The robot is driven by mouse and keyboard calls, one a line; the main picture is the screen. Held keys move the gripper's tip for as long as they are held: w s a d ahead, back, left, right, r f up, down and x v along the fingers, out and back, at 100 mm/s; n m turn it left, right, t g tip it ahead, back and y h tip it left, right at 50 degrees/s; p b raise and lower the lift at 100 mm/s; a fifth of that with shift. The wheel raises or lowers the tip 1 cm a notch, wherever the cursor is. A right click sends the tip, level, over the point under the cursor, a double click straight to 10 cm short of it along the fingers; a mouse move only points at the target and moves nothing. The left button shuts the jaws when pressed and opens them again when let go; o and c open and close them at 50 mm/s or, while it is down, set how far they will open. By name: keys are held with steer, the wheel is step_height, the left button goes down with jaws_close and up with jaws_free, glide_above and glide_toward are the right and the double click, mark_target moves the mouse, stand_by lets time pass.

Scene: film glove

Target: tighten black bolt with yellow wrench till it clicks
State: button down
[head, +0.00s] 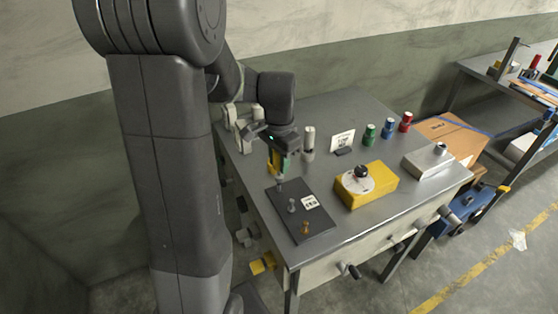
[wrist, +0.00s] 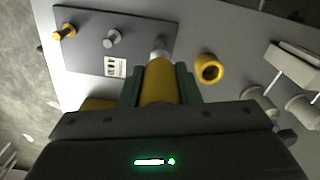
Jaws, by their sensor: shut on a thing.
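My gripper (head: 278,163) has green fingers and is shut on the yellow wrench, over the far end of a dark plate (head: 318,228) on the bench. The wrench (wrist: 158,82) stands upright between the fingers, and its silver tip (wrist: 160,52) points down at the plate. The black bolt cannot be made out; the tip and fingers cover that end. I cannot tell whether the tip touches a bolt. A grey bolt (head: 292,205) and an orange bolt (head: 305,228) stand along the plate; both also show in the wrist view, grey (wrist: 112,38) and orange (wrist: 65,32).
A yellow box with a dial and black knob (head: 366,185) stands right of the plate. Green (head: 369,133), blue (head: 387,129) and red (head: 405,122) cylinders stand behind it. A yellow ring-topped thing (wrist: 208,68) stands close beside the wrench. A grey box (head: 430,163) is farther right.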

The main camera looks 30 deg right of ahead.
steer(key=shift+r, duration=0.1)
stand_by(0.3)
steer(key=n, duration=0.1)
steer(key=r+n+b, duration=0.1)
steer(key=n, duration=0.1)
steer(key=shift+w+n, duration=0.1)
steer(key=shift+n, duration=0.2)
steer(key=n, duration=0.1)
steer(key=r+n+b, duration=0.1)
steer(key=n, duration=0.1)
steer(key=shift+d, duration=0.1)
steer(key=n, duration=0.1)
steer(key=r+n+b, duration=0.1)
steer(key=n, duration=0.3)
steer(key=shift+r+b, duration=0.3)
steer(key=shift+r, duration=0.05)
steer(key=shift+r+n, duration=0.15)
steer(key=shift+n, duration=0.25)
steer(key=shift+f+b, duration=1.25)
steer(key=shift+f, duration=1)
steer(key=shift+f, duration=0.85)
